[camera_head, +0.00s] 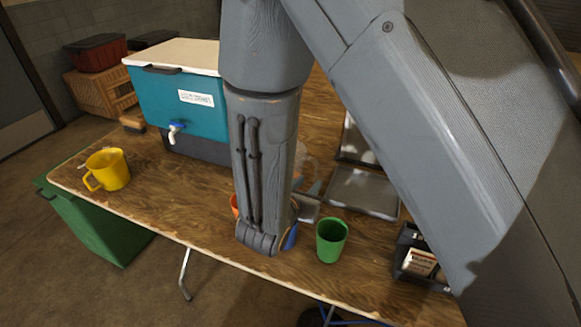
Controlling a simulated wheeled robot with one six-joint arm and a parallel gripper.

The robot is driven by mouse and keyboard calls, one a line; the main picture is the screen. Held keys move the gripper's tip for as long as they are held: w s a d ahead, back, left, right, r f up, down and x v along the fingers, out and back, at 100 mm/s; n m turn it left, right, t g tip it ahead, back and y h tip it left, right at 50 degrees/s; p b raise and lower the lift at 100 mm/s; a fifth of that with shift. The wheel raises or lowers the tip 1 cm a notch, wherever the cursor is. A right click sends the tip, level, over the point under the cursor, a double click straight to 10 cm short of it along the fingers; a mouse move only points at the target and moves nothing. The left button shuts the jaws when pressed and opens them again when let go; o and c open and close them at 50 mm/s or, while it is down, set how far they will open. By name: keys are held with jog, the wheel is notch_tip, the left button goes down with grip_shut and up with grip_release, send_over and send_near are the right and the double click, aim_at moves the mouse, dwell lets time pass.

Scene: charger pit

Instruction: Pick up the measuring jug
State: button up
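A clear, see-through vessel (308,160), which looks like the measuring jug, stands on the wooden table just behind my forearm. Only its right part shows; the rest, including any handle, is hidden by my arm. My arm comes down across the middle of the picture. Grey parts at its lower end (308,208), seemingly of my gripper, show beside the wrist, close in front of the clear vessel. The fingers are mostly hidden, so I cannot tell whether they are open, shut or touching it.
A teal cooler (187,110) with a white lid stands behind left. A yellow mug (108,170) stands at the left. A green cup (331,240) is right of my wrist; an orange cup (235,206) is partly hidden. Metal trays (362,192) and a dark caddy (421,262) lie right.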

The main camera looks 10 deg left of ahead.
aim_at(315, 175)
jog(key=shift+r+p+x, duration=0.15)
jog(key=shift+p+x, duration=0.45)
jog(key=shift+x, duration=1.3)
jog(key=shift+r+p+x, duration=0.1)
jog(key=shift+p+x, duration=0.5)
jog(key=shift+x, duration=1.3)
jog(key=shift+w+a, duration=0.1)
jog(key=shift+a, duration=0.05)
grip_shut()
